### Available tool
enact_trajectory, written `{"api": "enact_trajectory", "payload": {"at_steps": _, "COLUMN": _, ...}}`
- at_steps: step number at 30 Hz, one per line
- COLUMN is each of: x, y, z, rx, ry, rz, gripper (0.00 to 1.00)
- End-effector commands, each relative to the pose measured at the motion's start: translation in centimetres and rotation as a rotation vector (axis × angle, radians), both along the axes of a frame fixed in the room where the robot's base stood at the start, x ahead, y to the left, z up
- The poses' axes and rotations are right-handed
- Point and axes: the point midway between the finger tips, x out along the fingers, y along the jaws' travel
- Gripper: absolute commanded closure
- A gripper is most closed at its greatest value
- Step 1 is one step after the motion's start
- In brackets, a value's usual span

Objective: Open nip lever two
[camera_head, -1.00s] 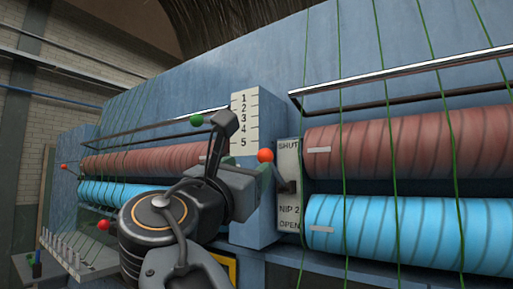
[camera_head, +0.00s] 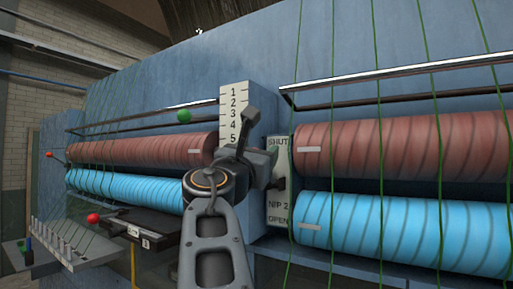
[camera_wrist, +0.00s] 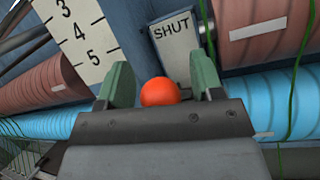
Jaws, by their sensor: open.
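The nip 2 lever plate (camera_head: 278,206) is a pale panel marked SHUT at the top and OPEN at the bottom, left of the right-hand roller pair. In the wrist view the lever's orange ball knob (camera_wrist: 160,92) sits between my gripper's two green-grey fingers, close to the palm, with the word SHUT (camera_wrist: 172,29) beyond. My gripper (camera_wrist: 162,80) is open around the knob, with gaps showing at both sides. In the head view my gripper (camera_head: 268,158) covers the knob, and only the lever's dark base (camera_head: 281,183) shows at its right.
Brown rollers (camera_head: 410,150) and blue rollers (camera_head: 400,228) lie right of the plate, under a metal bar (camera_head: 390,76) and green yarns. A numbered scale (camera_head: 233,112) stands just left. A green knob (camera_head: 184,116), a red knob (camera_head: 93,217) and a bobbin shelf (camera_head: 75,260) are further left.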

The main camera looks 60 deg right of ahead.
Motion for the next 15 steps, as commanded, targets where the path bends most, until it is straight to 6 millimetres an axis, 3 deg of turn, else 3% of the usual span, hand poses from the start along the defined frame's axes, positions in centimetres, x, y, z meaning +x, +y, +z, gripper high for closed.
{"api": "enact_trajectory", "payload": {"at_steps": 8, "x": 0.01, "y": -0.06, "z": -0.01, "rx": 0.0, "ry": 0.0, "rz": 0.0, "gripper": 0.41}}
{"api": "enact_trajectory", "payload": {"at_steps": 15, "x": 0.01, "y": -0.04, "z": 0.0, "rx": 0.0, "ry": 0.0, "rz": 0.0, "gripper": 0.64}}
